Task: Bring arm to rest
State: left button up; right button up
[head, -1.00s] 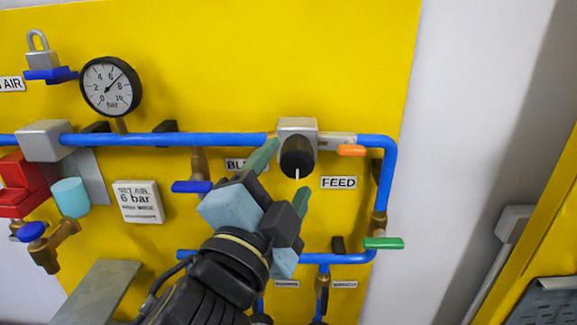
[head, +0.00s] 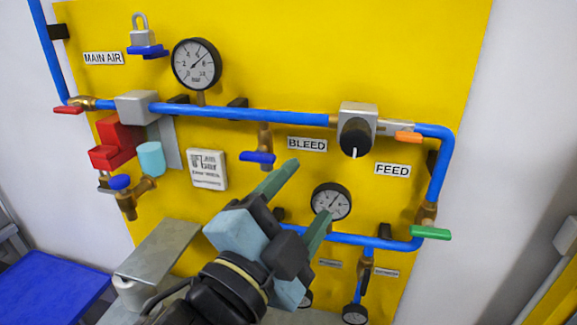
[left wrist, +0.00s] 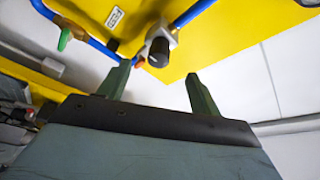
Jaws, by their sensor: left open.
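My left gripper (head: 300,205) is open and empty in the head view, in front of the yellow panel and below the BLEED label. Its two green fingers also show apart in the left wrist view (left wrist: 160,88). The black FEED knob (head: 355,138) on its grey block is up and to the right of the fingertips, apart from them. The knob also shows beyond the fingers in the left wrist view (left wrist: 159,52). My right gripper is in neither view.
Blue pipes (head: 240,112) cross the yellow panel (head: 300,60). A blue-handled valve (head: 257,157), an orange handle (head: 408,137), a green handle (head: 430,232) and a lower gauge (head: 331,201) stand out near the gripper. A grey shelf (head: 160,248) juts out at lower left.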

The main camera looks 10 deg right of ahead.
pick_arm(q)
jog(key=w+a+f+n+g+y, duration=0.15)
jog(key=a+f+n+y, duration=0.25)
jog(key=a+f+n, duration=0.45)
jog(key=s+a+f+n+g+y, duration=0.1)
jog(key=a+f+n+g+y, duration=0.35)
jog(key=f, duration=0.75)
jog(key=s+a+f+n+g+y, duration=0.4)
jog(key=s+a+f+g, duration=0.1)
jog(key=s+a+f, duration=1)
notch_tip(320, 180, down, 35)
jog(key=s+g+b, duration=0.2)
jog(key=s+b, duration=0.1)
jog(key=b, duration=0.7)
jog(key=s+a+f+b, duration=0.1)
jog(key=s+f+b, duration=0.3)
jog(key=s+f, duration=0.4)
jog(key=s+a+f+g+b, duration=0.1)
jog(key=s+f+b, duration=0.3)
jog(key=f, duration=1.1)
jog(key=s+a, duration=0.1)
jog(key=s, duration=0.2)
jog(key=shift+s, duration=0.4)
